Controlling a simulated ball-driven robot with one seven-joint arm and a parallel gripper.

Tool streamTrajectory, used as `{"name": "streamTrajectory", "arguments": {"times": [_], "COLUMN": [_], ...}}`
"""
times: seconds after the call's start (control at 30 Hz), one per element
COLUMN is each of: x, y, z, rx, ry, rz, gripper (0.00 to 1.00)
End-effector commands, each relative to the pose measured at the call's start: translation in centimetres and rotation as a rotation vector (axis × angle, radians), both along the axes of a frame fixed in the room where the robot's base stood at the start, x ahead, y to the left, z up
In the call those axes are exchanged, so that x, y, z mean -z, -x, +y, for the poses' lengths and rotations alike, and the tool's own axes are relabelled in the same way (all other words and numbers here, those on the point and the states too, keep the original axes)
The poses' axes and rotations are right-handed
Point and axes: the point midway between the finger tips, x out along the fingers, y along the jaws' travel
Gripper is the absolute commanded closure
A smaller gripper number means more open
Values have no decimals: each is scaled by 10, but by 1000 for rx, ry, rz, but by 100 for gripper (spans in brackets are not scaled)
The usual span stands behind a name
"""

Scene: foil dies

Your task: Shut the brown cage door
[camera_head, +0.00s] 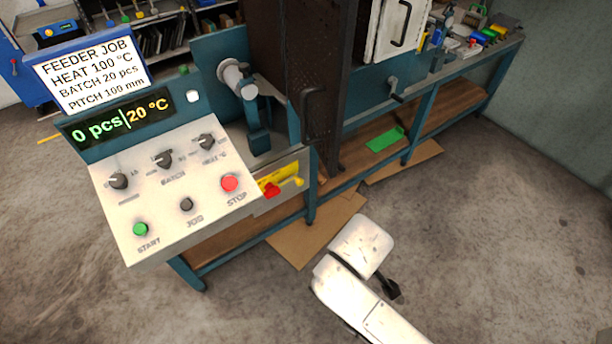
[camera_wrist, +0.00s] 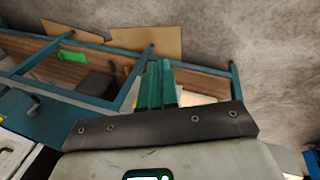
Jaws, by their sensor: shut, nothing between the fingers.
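The brown cage door (camera_head: 318,65) is a tall dark panel at the top middle of the head view. It stands open, swung out past the front of the bench, with a dark handle (camera_head: 309,116) near its free edge. My gripper (camera_head: 391,292) is low in front of the bench, to the right of and below the door, and apart from it. In the wrist view, its green fingers (camera_wrist: 157,84) are together and empty. I cannot make out the door in the wrist view.
A control panel (camera_head: 175,190) with knobs and buttons stands at left, reading 0 pcs and 20 °C. A teal bench (camera_head: 425,110) runs behind, with a white door or cover (camera_head: 398,30) and a crank. Flat cardboard (camera_head: 318,235) lies on the floor. Floor at right is clear.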

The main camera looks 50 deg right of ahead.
Motion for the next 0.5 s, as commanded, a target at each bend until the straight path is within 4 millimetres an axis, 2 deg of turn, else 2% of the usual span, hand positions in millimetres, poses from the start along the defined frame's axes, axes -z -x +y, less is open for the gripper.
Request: {"name": "streamTrajectory", "arguments": {"times": [0.27, 0.5], "x": [-13, -44], "y": [-33, -72], "z": [-18, -26], "rx": [-48, -97], "ry": [216, 497], "rz": [-19, -39], "gripper": [100, 100]}}
